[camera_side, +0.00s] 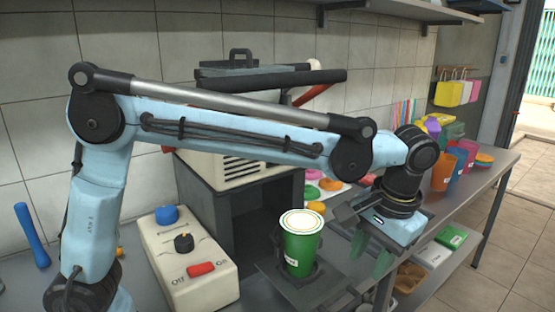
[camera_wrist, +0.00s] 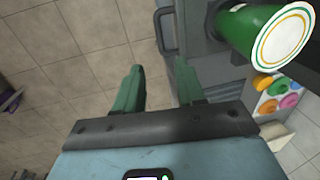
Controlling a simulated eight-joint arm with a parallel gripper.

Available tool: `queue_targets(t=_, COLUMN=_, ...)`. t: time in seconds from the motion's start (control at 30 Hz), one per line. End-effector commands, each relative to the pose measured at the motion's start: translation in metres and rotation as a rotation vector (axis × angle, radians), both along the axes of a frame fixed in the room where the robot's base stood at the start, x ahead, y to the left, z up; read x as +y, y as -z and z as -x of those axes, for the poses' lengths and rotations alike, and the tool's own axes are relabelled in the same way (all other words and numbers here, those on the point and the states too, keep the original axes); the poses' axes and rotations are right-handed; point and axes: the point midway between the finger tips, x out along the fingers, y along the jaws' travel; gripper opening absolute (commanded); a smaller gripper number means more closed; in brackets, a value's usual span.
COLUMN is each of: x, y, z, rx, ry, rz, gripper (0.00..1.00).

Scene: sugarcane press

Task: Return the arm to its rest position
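My gripper (camera_side: 371,254) hangs at the end of my arm, to the right of the green cup and in front of the counter. Its green fingers point down. In the wrist view my gripper (camera_wrist: 157,85) has its two fingers apart with only floor and the counter's side between them. The green cup (camera_side: 301,250) stands upright on the dark plate of the press, with a white lid ringed in orange and green. The cup also shows at the top right of the wrist view (camera_wrist: 280,38), apart from the fingers.
The press (camera_side: 235,165) stands behind the cup. A control box (camera_side: 188,260) with blue, black and red controls is at the left. Coloured lids (camera_side: 328,184) lie behind my gripper. Coloured cups (camera_side: 443,172) stand farther right. Floor is open below the gripper.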

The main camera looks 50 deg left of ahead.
Motion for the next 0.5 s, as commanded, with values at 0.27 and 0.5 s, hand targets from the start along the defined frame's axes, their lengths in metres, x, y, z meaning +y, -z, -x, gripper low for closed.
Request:
queue_targets(t=0.27, x=0.005, y=-0.001, z=0.003, rx=-0.01, ry=0.007, rz=0.0, gripper=0.39)
queue_targets(t=0.5, x=0.046, y=-0.002, z=0.028, rx=-0.112, ry=0.075, rz=-0.008, gripper=0.39)
